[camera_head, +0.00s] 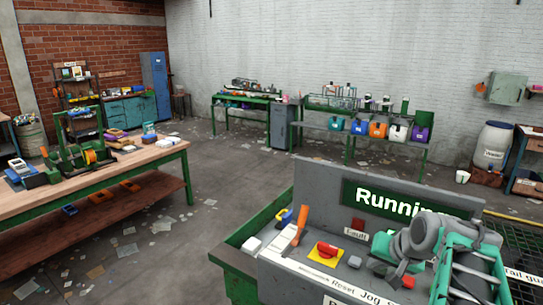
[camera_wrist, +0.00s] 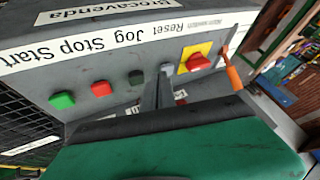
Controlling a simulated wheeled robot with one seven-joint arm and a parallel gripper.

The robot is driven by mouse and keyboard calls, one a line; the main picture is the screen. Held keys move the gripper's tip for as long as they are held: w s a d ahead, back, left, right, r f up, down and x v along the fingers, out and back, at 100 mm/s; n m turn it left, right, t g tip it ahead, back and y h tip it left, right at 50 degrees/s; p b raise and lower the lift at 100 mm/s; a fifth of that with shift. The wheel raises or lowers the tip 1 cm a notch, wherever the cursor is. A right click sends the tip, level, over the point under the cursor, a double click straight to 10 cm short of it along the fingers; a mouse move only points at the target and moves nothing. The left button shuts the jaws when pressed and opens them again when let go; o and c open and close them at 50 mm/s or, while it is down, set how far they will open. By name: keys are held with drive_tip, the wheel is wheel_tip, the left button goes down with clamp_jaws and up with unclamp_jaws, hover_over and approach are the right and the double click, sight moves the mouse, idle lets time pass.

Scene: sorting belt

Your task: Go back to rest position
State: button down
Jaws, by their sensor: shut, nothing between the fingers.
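My gripper (camera_wrist: 158,88) is shut and empty in the wrist view, its dark fingers close over the grey control panel (camera_wrist: 100,50). The panel carries a green button (camera_wrist: 62,100), a red button (camera_wrist: 102,88), a black button (camera_wrist: 135,77) and a red switch on a yellow plate (camera_wrist: 197,63). I cannot tell whether the fingertips touch the panel. In the head view, my grey and green arm reaches over the right part of the panel and hides some of it. The red button (camera_head: 408,282) shows beside it.
A green sign (camera_head: 385,203) reading "Running" stands behind the panel. An orange-handled tool (camera_head: 301,222) lies at the panel's left end. A wooden workbench (camera_head: 150,160) with tools stands left. Open floor (camera_head: 225,195) with scattered papers lies between. A dark mesh guard (camera_head: 515,240) is at right.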

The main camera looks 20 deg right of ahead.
drive_tip(key=s+a+f+n+g, duration=0.1)
drive_tip(key=s+a+f+n, duration=0.1)
drive_tip(key=a, duration=1)
drive_tip(key=s+a+f+n+g, duration=0.1)
drive_tip(key=s+a+n, duration=0.4)
drive_tip(key=a, duration=0.8)
drive_tip(key=shift+s+f+n+g+y, duration=0.3)
drive_tip(key=shift+s+f, duration=0.05)
drive_tip(key=shift+f, duration=0.3)
